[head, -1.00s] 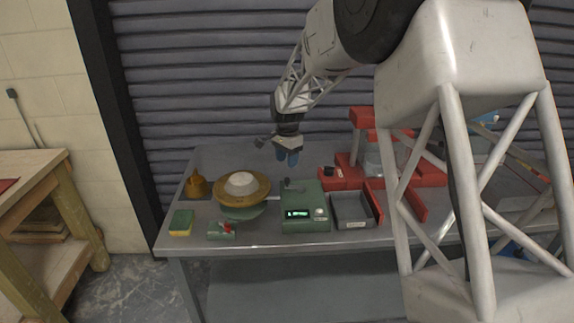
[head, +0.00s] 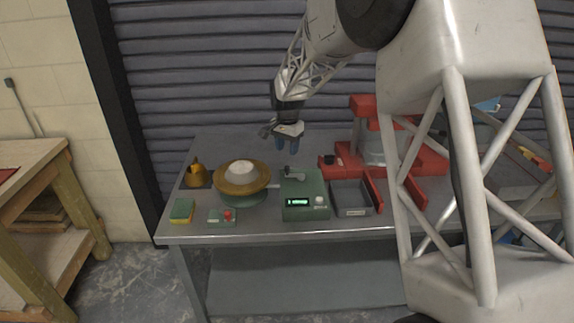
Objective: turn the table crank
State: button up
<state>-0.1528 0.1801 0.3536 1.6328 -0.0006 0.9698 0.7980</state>
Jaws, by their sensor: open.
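The green box (head: 305,203) with a lit display stands on the metal bench, and a small grey crank (head: 292,174) sits on its top at the back left. To its left is a round brass table (head: 243,188) on a green base, with a pale mound (head: 241,174) on it. A short shaft seems to link table and box. My gripper (head: 288,144) has blue fingertips pointing down, spread apart with nothing between them. It appears above and behind the crank, apart from it; the exact height is hard to tell.
A brass cone-shaped piece (head: 195,176), a yellow-green sponge (head: 181,211) and a small control box (head: 221,216) with a red button lie at left. A grey tray (head: 353,198) and red machine (head: 345,163) stand right of the green box. My arm covers the bench's right side.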

aim_at(287, 167)
jog(key=n, duration=0.6)
jog(key=shift+n, duration=0.4)
jog(key=n, duration=0.7)
jog(key=shift+s, duration=0.1)
jog(key=n, duration=0.5)
jog(key=shift+f, duration=0.1)
jog(key=n, duration=0.7)
jog(key=shift+s, duration=0.1)
jog(key=shift+f+t, duration=0.15)
jog(key=shift+t, duration=0.15)
jog(key=shift+w+f, duration=0.2)
jog(key=shift+f, duration=3.55)
